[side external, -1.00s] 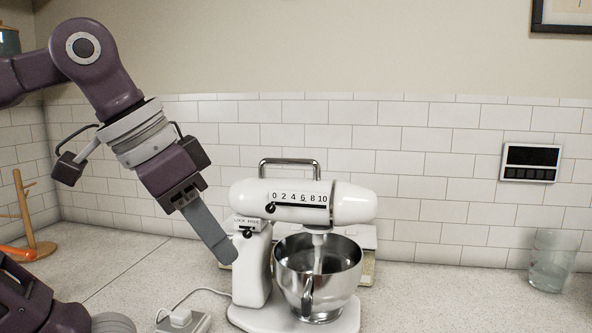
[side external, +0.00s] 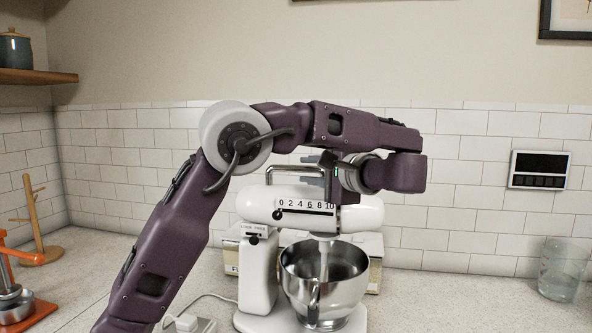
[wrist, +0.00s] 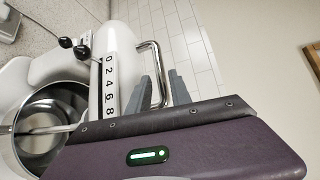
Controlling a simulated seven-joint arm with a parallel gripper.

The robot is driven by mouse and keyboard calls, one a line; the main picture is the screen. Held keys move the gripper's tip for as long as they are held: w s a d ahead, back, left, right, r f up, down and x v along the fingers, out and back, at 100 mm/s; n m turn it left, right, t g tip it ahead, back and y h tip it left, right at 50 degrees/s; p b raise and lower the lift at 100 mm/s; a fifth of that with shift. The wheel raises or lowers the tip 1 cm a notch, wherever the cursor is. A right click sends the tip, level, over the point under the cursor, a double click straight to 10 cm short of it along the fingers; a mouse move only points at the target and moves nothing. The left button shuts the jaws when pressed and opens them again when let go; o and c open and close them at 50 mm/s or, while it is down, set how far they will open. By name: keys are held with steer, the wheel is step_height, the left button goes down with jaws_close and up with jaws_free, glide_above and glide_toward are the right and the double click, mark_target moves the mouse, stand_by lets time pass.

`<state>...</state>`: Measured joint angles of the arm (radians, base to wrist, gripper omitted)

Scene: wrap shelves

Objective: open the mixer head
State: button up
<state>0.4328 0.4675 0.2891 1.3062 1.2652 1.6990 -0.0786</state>
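The white stand mixer stands on the counter with its head (side external: 255,203) level and lowered over a steel bowl (side external: 296,268). A metal loop handle (side external: 280,169) rises from the top of the head. My gripper (side external: 314,168) is at the right end of this handle, its fingers pointing left. In the wrist view, the two grey fingers (wrist: 162,82) stand apart, with the handle bar (wrist: 154,58) running between them. Contact with the bar cannot be made out. The mixer head (wrist: 115,45) and bowl (wrist: 45,103) also show there.
A power socket block (side external: 188,324) with a cord is at the front. A glass (side external: 563,268) stands at the right, and a wooden rack (side external: 33,215) and an orange device (side external: 18,290) at the left. The tiled wall is close behind.

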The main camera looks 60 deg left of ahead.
mark_target(299, 169)
steer(key=a, duration=0.5)
steer(key=shift+a+f, duration=0.3)
steer(key=shift+f, duration=0.1)
jaws_close()
stand_by(0.9)
